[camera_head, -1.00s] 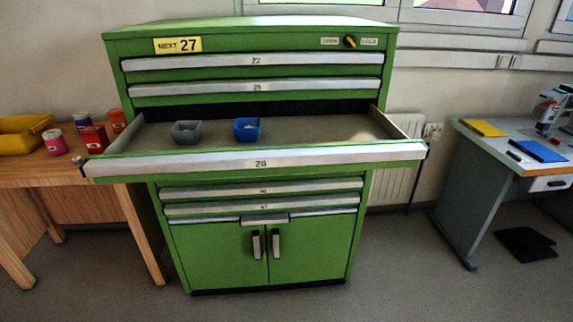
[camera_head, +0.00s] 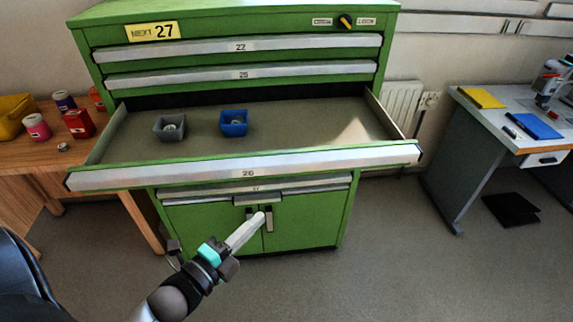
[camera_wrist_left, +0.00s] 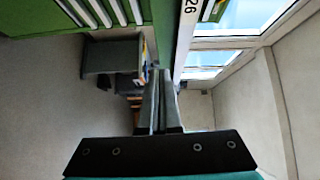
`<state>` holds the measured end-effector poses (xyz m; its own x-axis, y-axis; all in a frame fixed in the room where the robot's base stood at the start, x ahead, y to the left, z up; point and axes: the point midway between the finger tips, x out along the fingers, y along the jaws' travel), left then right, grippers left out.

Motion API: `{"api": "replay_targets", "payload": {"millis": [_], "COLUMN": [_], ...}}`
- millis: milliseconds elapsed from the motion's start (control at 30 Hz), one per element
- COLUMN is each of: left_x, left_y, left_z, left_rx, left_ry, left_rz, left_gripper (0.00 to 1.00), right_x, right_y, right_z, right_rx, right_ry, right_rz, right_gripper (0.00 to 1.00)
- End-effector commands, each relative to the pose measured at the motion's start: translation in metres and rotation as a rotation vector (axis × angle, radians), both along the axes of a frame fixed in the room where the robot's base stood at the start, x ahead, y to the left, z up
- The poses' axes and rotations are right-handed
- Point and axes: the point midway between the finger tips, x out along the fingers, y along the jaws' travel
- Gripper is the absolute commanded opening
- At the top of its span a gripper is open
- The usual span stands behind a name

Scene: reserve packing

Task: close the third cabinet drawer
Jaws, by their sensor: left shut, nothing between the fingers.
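The third drawer (camera_head: 330,162), labelled 26, is pulled far out of the green cabinet (camera_head: 110,68). My left gripper (camera_head: 261,217) is shut and empty, below and in front of the drawer front in the picture, overlapping the lower cabinet doors. In the left wrist view its fingers (camera_wrist_left: 160,102) are together, and the drawer front (camera_wrist_left: 186,35) shows beyond them near the top. My right gripper is out of view.
Drawers 22 (camera_head: 300,43) and 25 (camera_head: 300,72) above are closed. A wooden table (camera_head: 40,170) with a yellow bin (camera_head: 12,118) and jars stands left. A grey workbench (camera_head: 450,165) stands right. The floor (camera_head: 390,260) between cabinet and workbench is clear.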

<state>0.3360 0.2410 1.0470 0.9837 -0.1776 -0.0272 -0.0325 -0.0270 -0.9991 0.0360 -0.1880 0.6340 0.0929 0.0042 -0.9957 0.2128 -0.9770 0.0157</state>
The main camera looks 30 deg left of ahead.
Motion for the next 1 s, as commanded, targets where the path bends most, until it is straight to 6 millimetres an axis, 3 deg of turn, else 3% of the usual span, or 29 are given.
{"api": "replay_targets", "payload": {"millis": [100,267,867,1000], "left_x": [0.002,0.014,0.102,0.118], "left_y": [-0.003,-0.005,-0.022,-0.009], "left_z": [0.014,0.015,0.015,0.014], "left_rx": [0.029,0.029,0.027,0.029], "left_ry": [-0.033,-0.038,-0.034,-0.032], "left_rz": [-0.014,-0.015,-0.013,-0.012], "left_gripper": [0.00,0.00,0.00,0.00], "right_x": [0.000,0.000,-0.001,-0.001], "right_y": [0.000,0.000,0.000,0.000], "right_z": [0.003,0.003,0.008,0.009], "right_rx": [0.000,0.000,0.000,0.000], "right_ry": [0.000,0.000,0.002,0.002], "right_rz": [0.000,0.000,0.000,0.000], "right_gripper": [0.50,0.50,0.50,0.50]}}
